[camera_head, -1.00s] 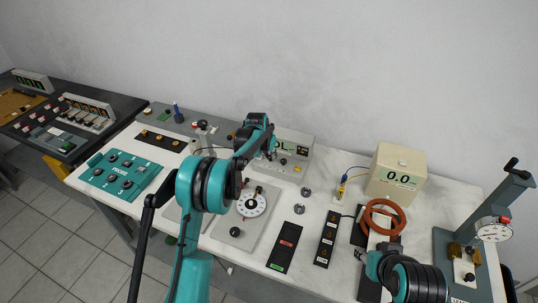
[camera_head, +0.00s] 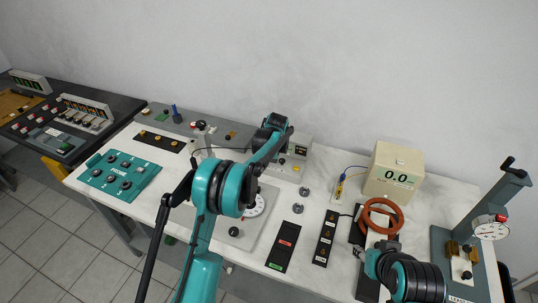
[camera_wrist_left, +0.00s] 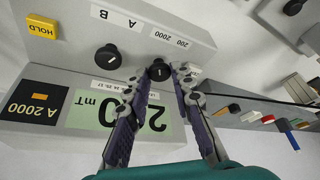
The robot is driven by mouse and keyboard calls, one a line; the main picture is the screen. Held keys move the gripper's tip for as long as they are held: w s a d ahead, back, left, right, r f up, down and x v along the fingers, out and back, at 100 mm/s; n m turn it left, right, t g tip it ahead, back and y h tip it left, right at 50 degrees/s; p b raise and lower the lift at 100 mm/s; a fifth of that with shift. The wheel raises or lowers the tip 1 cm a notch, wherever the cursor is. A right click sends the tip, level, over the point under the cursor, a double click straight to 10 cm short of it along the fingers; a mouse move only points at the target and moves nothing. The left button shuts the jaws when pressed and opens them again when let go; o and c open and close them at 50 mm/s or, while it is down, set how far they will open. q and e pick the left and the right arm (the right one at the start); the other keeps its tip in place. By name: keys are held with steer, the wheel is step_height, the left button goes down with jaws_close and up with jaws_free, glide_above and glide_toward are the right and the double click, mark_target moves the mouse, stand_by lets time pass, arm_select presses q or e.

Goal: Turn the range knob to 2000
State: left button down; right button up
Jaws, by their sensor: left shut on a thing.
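The range knob (camera_wrist_left: 159,70) is a small black knob with a white mark, beside the upside-down label "200 2000" (camera_wrist_left: 169,37) on the grey meter (camera_wrist_left: 75,30). My left gripper (camera_wrist_left: 160,73) is around it, one finger on each side, shut on it. The mark's exact direction is too small to tell. The meter's green display (camera_wrist_left: 95,112) shows upside-down digits and "mT", partly hidden by a finger. A small black panel (camera_wrist_left: 35,105) reads "A 2000". In the head view my arm partly hides the meter (camera_head: 295,160). My right gripper (camera_head: 365,254) is low at the right, its fingers unclear.
A second black knob (camera_wrist_left: 108,57) labelled "A B" sits close beside my left gripper. A yellow HOLD button (camera_wrist_left: 42,27) is on the same panel. On the bench stand a cream box reading 0.0 (camera_head: 393,172), orange rings (camera_head: 382,216) and a teal panel (camera_head: 118,175).

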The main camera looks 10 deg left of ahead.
stand_by(0.5)
arm_select(q)
steer(key=c, duration=1.3)
jaws_free()
steer(key=v, duration=1.2)
steer(key=shift+w, duration=0.15)
